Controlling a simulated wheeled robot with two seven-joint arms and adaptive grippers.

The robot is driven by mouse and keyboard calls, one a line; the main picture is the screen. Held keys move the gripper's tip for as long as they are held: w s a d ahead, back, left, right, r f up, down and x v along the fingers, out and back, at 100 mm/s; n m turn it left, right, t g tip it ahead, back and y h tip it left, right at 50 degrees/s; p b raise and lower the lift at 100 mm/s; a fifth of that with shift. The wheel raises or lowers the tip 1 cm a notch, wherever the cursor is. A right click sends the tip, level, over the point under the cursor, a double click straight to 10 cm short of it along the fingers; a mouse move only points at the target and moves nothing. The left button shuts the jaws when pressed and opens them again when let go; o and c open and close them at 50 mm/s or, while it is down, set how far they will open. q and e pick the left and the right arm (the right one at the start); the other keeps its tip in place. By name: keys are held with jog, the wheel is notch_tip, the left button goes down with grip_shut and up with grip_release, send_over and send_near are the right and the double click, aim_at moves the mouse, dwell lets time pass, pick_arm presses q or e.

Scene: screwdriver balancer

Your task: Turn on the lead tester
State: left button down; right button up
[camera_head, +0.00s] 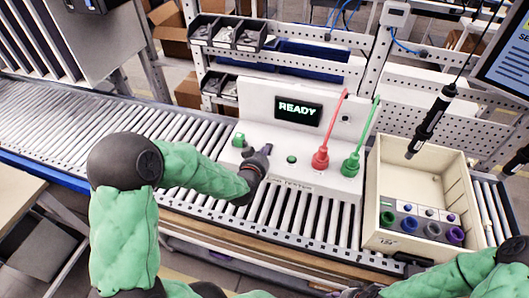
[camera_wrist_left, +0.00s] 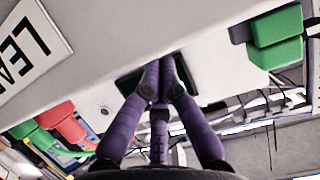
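The lead tester (camera_head: 262,100) is a white box on the roller conveyor. Its dark display (camera_head: 298,110) reads "READY" in lit letters. A small green button (camera_head: 291,159) sits on its sloped front, with a green block (camera_head: 238,140) at left. A red plug (camera_head: 321,158) and a green plug (camera_head: 351,164) with upright leads stand at right. My left gripper (camera_head: 266,150) is over the tester's front, between green block and button. In the left wrist view its purple fingers (camera_wrist_left: 160,62) converge with tips together, nothing visible between them. Whether they touch the tester is unclear.
A cream crate (camera_head: 374,205) with coloured connectors stands right of the tester. A dark screwdriver (camera_head: 430,125) hangs above it on a cable. Small parts bins (camera_head: 227,34) are behind. My right arm (camera_head: 450,277) is at the lower right. Bare rollers (camera_head: 70,110) lie to the left.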

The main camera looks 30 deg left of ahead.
pick_arm(q)
jog(key=shift+r, duration=0.1)
pick_arm(e)
jog(key=shift+r, duration=0.25)
pick_arm(q)
jog(key=shift+r+p, duration=0.5)
jog(key=shift+r, duration=0.3)
pick_arm(e)
jog(key=shift+r, duration=0.4)
